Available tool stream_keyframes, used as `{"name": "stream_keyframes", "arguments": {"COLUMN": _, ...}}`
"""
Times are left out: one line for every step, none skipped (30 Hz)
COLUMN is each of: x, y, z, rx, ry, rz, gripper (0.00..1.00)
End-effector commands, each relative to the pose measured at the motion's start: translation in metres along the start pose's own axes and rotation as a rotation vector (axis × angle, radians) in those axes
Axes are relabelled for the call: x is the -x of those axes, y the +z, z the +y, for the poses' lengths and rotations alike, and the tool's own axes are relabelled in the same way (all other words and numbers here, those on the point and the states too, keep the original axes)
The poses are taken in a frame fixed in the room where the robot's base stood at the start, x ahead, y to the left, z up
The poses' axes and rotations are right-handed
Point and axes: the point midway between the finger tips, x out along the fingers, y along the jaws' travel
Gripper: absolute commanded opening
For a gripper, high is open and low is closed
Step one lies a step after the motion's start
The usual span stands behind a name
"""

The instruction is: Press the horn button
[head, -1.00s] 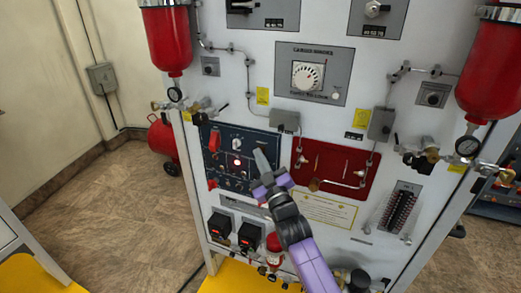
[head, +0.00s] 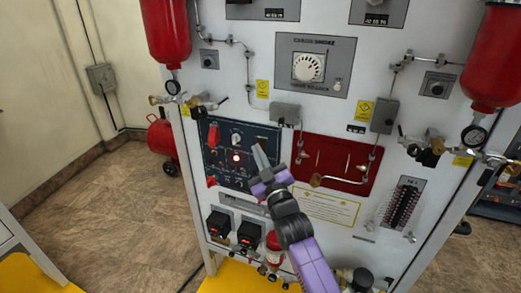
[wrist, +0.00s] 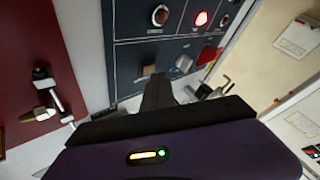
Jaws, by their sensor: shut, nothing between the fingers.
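A dark blue control panel (head: 234,137) sits on the front of the grey-white trainer, with a lit red lamp (head: 236,158) and red switch covers. My gripper (head: 260,156) is shut and empty in front of the panel's right edge. A red lamp (wrist: 201,18) glows above, and a red cover (wrist: 207,55) sits to the right. Labels are too small to read, so I cannot tell which control is the horn button. Contact is not clear.
A dark red panel (head: 335,150) with metal tubing lies right of the gripper. Red cylinders (head: 166,40) (head: 492,60) with gauges and valves hang at both sides. A grey dial panel (head: 315,65) is above. Open floor (head: 100,215) lies left.

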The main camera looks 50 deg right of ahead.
Motion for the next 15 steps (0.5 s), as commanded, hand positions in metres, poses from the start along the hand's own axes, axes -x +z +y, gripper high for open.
{"name": "stream_keyframes", "arguments": {"x": 0.0017, "y": 0.0017, "z": -0.0017, "rx": 0.001, "ry": 0.0, "rz": 0.001, "gripper": 0.0}}
{"name": "stream_keyframes", "arguments": {"x": 0.0022, "y": 0.0016, "z": -0.002, "rx": 0.001, "ry": 0.0, "rz": 0.001, "gripper": 0.0}}
{"name": "stream_keyframes", "arguments": {"x": 0.0027, "y": 0.0011, "z": -0.0028, "rx": 0.0, "ry": -0.001, "rz": 0.001, "gripper": 0.0}}
{"name": "stream_keyframes", "arguments": {"x": 0.0032, "y": 0.0006, "z": -0.0033, "rx": 0.0, "ry": -0.002, "rz": 0.001, "gripper": 0.0}}
{"name": "stream_keyframes", "arguments": {"x": 0.0036, "y": 0.0001, "z": -0.0036, "rx": -0.001, "ry": -0.002, "rz": 0.002, "gripper": 0.0}}
{"name": "stream_keyframes", "arguments": {"x": 0.0042, "y": -0.0001, "z": -0.0036, "rx": -0.001, "ry": -0.002, "rz": 0.002, "gripper": 0.0}}
{"name": "stream_keyframes", "arguments": {"x": 0.0046, "y": -0.0003, "z": -0.0035, "rx": -0.001, "ry": -0.002, "rz": 0.002, "gripper": 0.0}}
{"name": "stream_keyframes", "arguments": {"x": 0.0049, "y": -0.0006, "z": -0.0036, "rx": 0.0, "ry": -0.002, "rz": 0.001, "gripper": 0.0}}
{"name": "stream_keyframes", "arguments": {"x": 0.0052, "y": -0.0012, "z": -0.0039, "rx": 0.0, "ry": -0.002, "rz": 0.001, "gripper": 0.0}}
{"name": "stream_keyframes", "arguments": {"x": 0.0053, "y": -0.0018, "z": -0.004, "rx": 0.0, "ry": -0.003, "rz": 0.001, "gripper": 0.0}}
{"name": "stream_keyframes", "arguments": {"x": 0.0054, "y": -0.0022, "z": -0.004, "rx": 0.001, "ry": -0.003, "rz": 0.001, "gripper": 0.0}}
{"name": "stream_keyframes", "arguments": {"x": 0.0054, "y": -0.0027, "z": -0.0039, "rx": 0.001, "ry": -0.003, "rz": 0.001, "gripper": 0.0}}
{"name": "stream_keyframes", "arguments": {"x": 0.0054, "y": -0.0029, "z": -0.0038, "rx": 0.001, "ry": -0.003, "rz": 0.001, "gripper": 0.0}}
{"name": "stream_keyframes", "arguments": {"x": 0.0054, "y": -0.0031, "z": -0.0037, "rx": 0.001, "ry": -0.004, "rz": 0.001, "gripper": 0.0}}
{"name": "stream_keyframes", "arguments": {"x": 0.0053, "y": -0.0032, "z": -0.0035, "rx": 0.001, "ry": -0.003, "rz": 0.001, "gripper": 0.0}}
